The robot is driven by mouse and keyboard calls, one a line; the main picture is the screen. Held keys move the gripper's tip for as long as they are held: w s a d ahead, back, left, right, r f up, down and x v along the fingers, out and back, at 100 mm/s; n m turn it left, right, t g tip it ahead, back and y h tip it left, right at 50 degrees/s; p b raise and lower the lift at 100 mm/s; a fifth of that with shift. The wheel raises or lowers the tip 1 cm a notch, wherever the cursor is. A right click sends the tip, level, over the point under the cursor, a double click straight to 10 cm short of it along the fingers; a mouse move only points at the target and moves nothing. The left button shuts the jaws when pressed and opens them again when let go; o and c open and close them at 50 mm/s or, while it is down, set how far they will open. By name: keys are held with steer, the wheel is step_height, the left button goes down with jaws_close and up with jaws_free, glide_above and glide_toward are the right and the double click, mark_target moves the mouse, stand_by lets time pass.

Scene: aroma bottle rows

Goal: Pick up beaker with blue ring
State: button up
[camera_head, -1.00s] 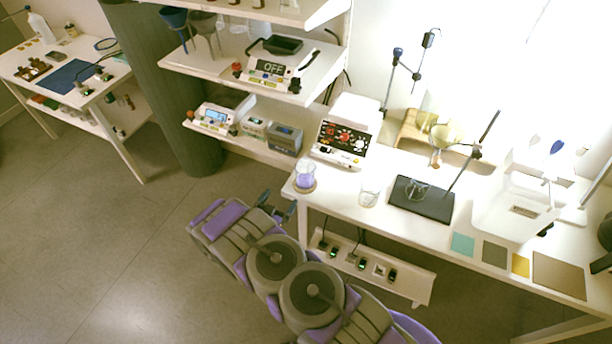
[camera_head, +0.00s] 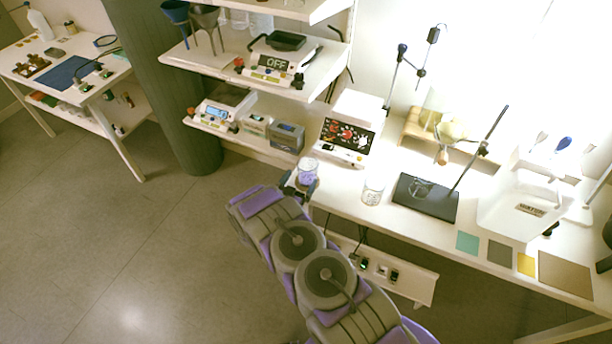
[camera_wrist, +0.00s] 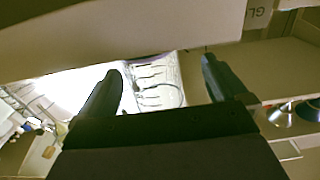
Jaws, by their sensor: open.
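A glass beaker with a blue-purple band (camera_head: 307,174) stands upright at the left front corner of the white bench. A second, clear beaker (camera_head: 373,192) stands to its right. My gripper (camera_head: 293,187) is at the bench corner, at the banded beaker's left front side; in the head view its fingers are small and partly hidden by my arm. In the wrist view my gripper (camera_wrist: 161,68) has its two dark fingers spread apart. Between them shows a pale surface with dark marks and a curved line, possibly the beaker's glass; contact cannot be told.
A dark stand base (camera_head: 426,198) with a rod is to the right. Shelves with scales (camera_head: 222,110) are at back left. Open floor (camera_head: 130,250) lies left of my arm.

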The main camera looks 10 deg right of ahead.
mark_target(310, 167)
steer(key=x, duration=0.2)
steer(key=b+x, duration=0.1)
steer(key=d+x, duration=0.1)
steer(key=x, duration=0.1)
steer(key=shift+s+d+r+b, duration=0.1)
steer(key=shift+d+r+b, duration=0.1)
steer(key=shift+b, duration=0.2)
steer(key=shift+w+d, duration=0.1)
steer(key=shift+w, duration=0.15)
steer(key=shift+r, duration=0.1)
steer(key=shift+c, duration=0.8)
steer(key=c, duration=1)
